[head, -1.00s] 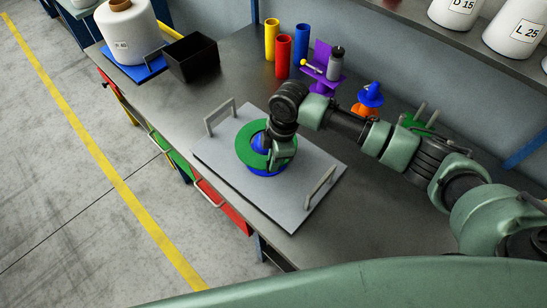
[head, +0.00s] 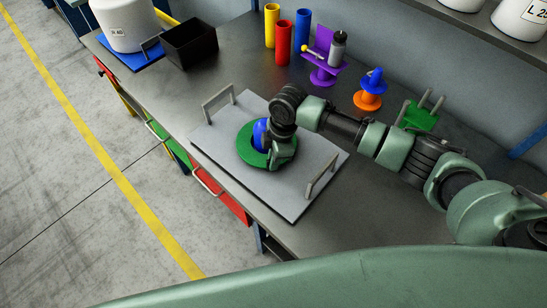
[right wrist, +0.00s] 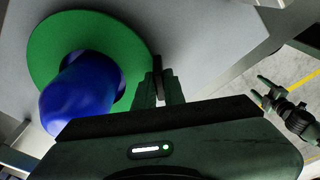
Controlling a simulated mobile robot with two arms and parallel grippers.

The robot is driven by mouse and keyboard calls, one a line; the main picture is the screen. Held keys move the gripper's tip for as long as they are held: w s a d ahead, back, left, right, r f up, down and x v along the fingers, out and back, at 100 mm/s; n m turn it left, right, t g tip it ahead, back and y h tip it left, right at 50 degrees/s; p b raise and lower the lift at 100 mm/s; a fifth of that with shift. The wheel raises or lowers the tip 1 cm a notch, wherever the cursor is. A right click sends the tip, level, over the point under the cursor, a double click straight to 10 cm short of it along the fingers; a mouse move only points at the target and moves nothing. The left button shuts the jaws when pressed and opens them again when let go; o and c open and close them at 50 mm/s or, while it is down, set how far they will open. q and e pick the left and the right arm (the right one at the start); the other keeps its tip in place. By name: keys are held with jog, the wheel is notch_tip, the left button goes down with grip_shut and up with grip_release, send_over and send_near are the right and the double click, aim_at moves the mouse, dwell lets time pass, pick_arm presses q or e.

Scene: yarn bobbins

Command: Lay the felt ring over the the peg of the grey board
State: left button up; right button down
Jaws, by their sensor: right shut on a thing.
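The grey board (head: 222,152) lies on the bench with a blue peg (head: 261,134) standing on it. The green felt ring (head: 246,157) is around the peg, low near the board; whether it lies flat is hard to tell. My right gripper (head: 274,165) is shut on the ring's edge, beside the peg. In the right wrist view the fingers (right wrist: 160,88) pinch the rim of the ring (right wrist: 92,22), and the blue peg (right wrist: 80,92) comes up through its hole. My left gripper (right wrist: 267,90) shows at the right wrist view's right edge, fingers apart and empty.
The board has upright handles (head: 219,103) at both ends. Behind stand a black bin (head: 190,45), several coloured tubes (head: 283,45), a purple stand (head: 322,72), an orange-and-blue piece (head: 369,98) and a green piece (head: 418,118). The bench's front edge is close to the board.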

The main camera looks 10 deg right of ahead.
jog(key=shift+f, duration=0.4)
dwell(0.4)
jog(key=c, duration=1.4)
grip_release()
jog(key=r, duration=0.2)
jog(key=r+b, duration=0.1)
jog(key=r, duration=0.2)
jog(key=d+r, duration=0.1)
jog(key=r, duration=0.1)
jog(key=shift+d+r+b, duration=0.1)
jog(key=shift+r+b, duration=0.25)
jog(key=shift+r, duration=0.05)
jog(key=shift+f, duration=0.1)
